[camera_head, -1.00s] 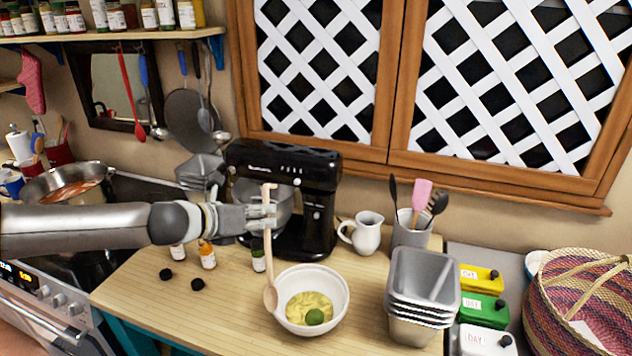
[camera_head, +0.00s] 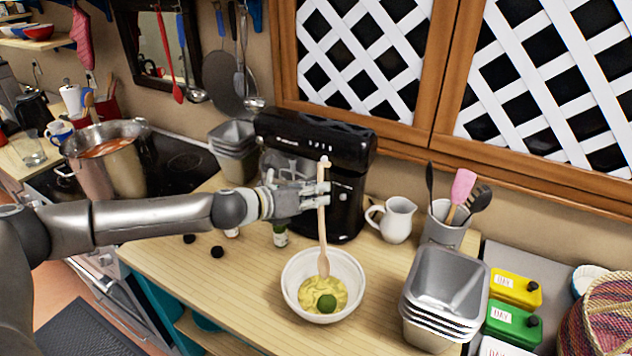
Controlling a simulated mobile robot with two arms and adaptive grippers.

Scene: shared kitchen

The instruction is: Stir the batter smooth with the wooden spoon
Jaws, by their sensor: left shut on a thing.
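The wooden spoon (camera_head: 322,228) is held upright, its bowl end down over the white mixing bowl (camera_head: 290,283). My left gripper (camera_head: 318,195) is shut on the spoon's upper handle. The spoon's head (camera_head: 323,266) is inside the bowl at the back edge of the yellow batter (camera_head: 309,294); I cannot tell how deep it reaches. A round green thing (camera_head: 327,302) sits on the batter toward the front. My right gripper is not in view.
A white jug (camera_head: 397,219), a utensil crock (camera_head: 446,229) and stacked metal tins (camera_head: 440,290) are to the right. A small bottle (camera_head: 280,235) stands behind the bowl. Counter left of the bowl is mostly clear.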

